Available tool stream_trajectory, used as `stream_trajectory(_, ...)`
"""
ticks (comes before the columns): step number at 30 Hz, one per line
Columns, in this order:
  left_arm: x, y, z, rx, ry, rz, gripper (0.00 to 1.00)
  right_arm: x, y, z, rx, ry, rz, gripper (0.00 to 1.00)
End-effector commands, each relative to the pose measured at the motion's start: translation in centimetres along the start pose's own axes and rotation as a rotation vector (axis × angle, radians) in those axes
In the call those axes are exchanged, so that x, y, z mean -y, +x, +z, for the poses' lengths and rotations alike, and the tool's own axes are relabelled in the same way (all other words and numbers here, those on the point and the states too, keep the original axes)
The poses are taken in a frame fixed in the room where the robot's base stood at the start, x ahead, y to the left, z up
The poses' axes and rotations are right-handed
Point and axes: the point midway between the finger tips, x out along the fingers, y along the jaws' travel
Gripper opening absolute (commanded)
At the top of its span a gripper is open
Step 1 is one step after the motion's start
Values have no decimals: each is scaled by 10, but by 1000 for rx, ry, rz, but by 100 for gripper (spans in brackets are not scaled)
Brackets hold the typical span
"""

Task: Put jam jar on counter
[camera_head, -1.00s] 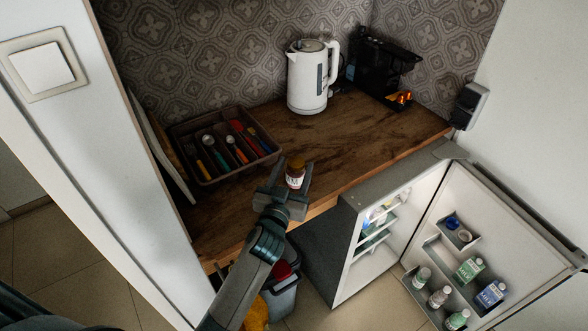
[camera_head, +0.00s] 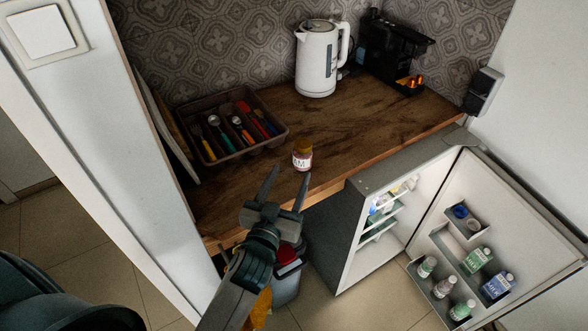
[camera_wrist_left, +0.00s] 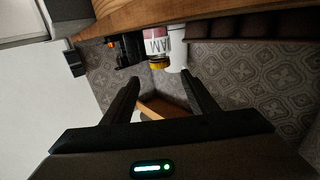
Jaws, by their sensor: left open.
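The jam jar (camera_head: 302,155), small with a yellow-brown lid and a pale label, stands upright on the wooden counter (camera_head: 365,135) near its front edge. My left gripper (camera_head: 287,188) is open and empty, in front of the jar and apart from it. In the left wrist view the jar (camera_wrist_left: 155,45) appears upside down beyond the open fingers (camera_wrist_left: 163,95), with part of its label readable. My right gripper is not in view.
A cutlery tray (camera_head: 232,155) stands left of the jar. A white kettle (camera_head: 317,60) and a black coffee machine (camera_head: 395,50) stand at the back. The small fridge (camera_head: 350,240) is open at right, its door shelves holding several bottles.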

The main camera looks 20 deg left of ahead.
Motion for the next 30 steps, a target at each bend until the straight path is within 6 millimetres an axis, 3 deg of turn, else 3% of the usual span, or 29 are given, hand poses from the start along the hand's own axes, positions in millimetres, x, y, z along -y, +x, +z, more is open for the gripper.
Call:
stream_trajectory(7, 0, -14, 0, 0, 0, 0, 53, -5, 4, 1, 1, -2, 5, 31)
stream_trajectory(30, 0, -14, 0, 0, 0, -1, 53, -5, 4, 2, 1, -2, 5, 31)
